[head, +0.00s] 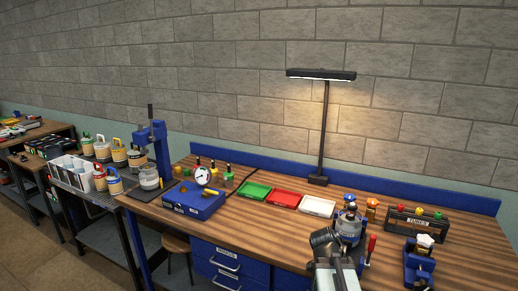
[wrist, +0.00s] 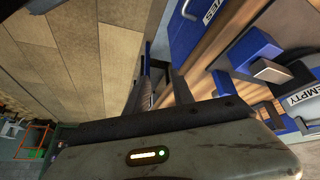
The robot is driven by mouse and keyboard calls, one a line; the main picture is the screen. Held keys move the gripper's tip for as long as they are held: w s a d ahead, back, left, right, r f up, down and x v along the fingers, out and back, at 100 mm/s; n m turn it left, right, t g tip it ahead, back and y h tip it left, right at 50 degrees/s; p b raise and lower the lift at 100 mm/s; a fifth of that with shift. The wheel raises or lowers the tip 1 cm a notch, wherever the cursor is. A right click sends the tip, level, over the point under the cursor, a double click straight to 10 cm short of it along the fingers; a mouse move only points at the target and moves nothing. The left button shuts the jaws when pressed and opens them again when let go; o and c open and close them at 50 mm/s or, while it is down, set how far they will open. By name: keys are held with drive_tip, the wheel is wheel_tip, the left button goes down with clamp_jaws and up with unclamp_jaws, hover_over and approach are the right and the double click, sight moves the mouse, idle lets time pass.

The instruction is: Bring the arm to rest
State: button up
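My arm shows at the bottom of the head view, in front of the wooden workbench (head: 262,220). My gripper (wrist: 160,70) is in the wrist view, with its two dark fingers standing apart. I see nothing held between them. Beyond the fingers are the floor (wrist: 105,45) and the bench front.
Green (head: 254,191), red (head: 285,198) and white (head: 317,206) trays lie mid-bench. A lamp (head: 324,130) stands behind them. A blue press (head: 158,145) is at the left. A dark rack (head: 418,224) and a small blue device (head: 419,268) are at the right, near my arm.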

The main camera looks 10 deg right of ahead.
drive_tip(key=w+a+f+n+y, duration=0.1)
drive_tip(key=a+n+y, duration=0.1)
drive_tip(key=a+n, duration=0.4)
drive_tip(key=w+a+f+n+y, duration=0.1)
drive_tip(key=a+n+y, duration=0.1)
drive_tip(key=a+n, duration=0.4)
drive_tip(key=w+a+f+n+t+y, duration=0.1)
drive_tip(key=a+n, duration=0.5)
drive_tip(key=a, duration=0.7)
drive_tip(key=shift+w+a+n+y, duration=0.2)
drive_tip(key=shift+w+n+y, duration=0.2)
drive_tip(key=shift+f, duration=0.1)
